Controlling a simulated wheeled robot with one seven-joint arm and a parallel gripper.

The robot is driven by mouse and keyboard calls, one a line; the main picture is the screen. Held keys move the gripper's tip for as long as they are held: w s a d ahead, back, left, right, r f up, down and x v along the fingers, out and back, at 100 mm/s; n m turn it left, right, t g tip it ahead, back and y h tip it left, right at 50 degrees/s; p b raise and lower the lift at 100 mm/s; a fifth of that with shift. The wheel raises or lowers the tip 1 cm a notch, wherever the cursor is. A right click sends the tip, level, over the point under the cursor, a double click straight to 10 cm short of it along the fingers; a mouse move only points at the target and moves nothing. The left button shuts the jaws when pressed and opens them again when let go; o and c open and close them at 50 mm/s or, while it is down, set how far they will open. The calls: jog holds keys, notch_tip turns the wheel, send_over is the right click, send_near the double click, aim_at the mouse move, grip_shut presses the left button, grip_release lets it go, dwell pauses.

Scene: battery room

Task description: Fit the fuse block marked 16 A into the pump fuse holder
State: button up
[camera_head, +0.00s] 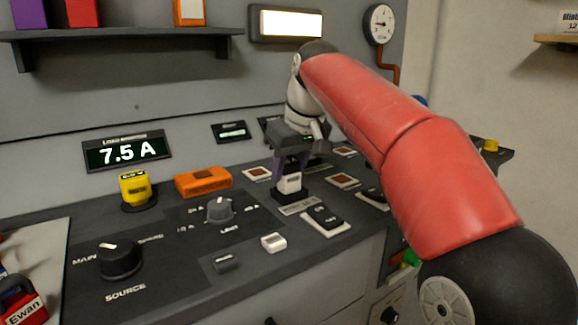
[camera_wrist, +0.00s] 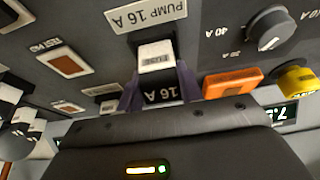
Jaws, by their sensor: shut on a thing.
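My gripper (camera_head: 291,168) is shut on the white-and-black fuse block (camera_head: 290,183), its purple fingers on either side. In the wrist view, my gripper (camera_wrist: 158,90) holds the fuse block (camera_wrist: 156,58), with "16 A" on its dark face. The pump fuse holder (camera_head: 289,195) is a black socket directly below the block in the head view. Its "PUMP 16 A" label (camera_wrist: 146,14) shows in the wrist view. The block is upright at the holder; I cannot tell how deep it sits, as the block and fingers hide the socket's inside.
A white block (camera_head: 273,242) and a dark block (camera_head: 225,262) lie on the panel. An orange box (camera_head: 203,181), a yellow device (camera_head: 135,188), a grey knob (camera_head: 219,208) and a large black knob (camera_head: 120,260) stand left of my gripper. The display (camera_head: 127,151) reads 7.5 A.

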jog(key=shift+f+b, duration=0.5)
jog(key=shift+f, duration=0.15)
jog(key=o, duration=0.8)
jog(key=shift+p+v, duration=0.9)
jog(key=shift+v, duration=4.6)
